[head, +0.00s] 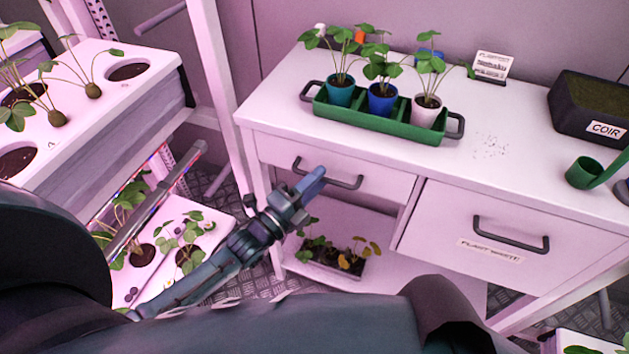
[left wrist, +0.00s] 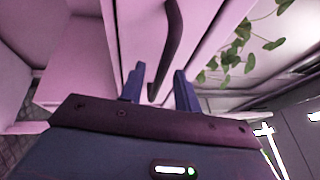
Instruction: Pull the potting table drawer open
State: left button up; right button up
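The potting table (head: 280,95) is white and stands at the centre and right of the head view. Its left drawer (head: 385,182) looks shut and has a dark bar handle (head: 345,182). My left gripper (head: 312,186) is in front of this drawer, with its blue fingers at the handle. In the left wrist view, the gripper (left wrist: 158,88) is open. The handle (left wrist: 170,45) runs between its two fingers, with a gap visible at the sides. Whether either finger touches the bar cannot be told. My right gripper is not in view.
A second drawer (head: 455,225), labelled plant waste, is to the right. A green tray (head: 380,125) with three potted plants, a coir box (head: 575,105) and a green scoop (head: 583,172) stand on top. Plants sit on the lower shelf (head: 310,282). A white planter rack (head: 150,68) stands left.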

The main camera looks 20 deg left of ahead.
pick_arm(q)
jog(key=shift+c, duration=0.3)
grip_shut()
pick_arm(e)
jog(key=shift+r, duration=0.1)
pick_arm(q)
jog(key=shift+s, duration=0.1)
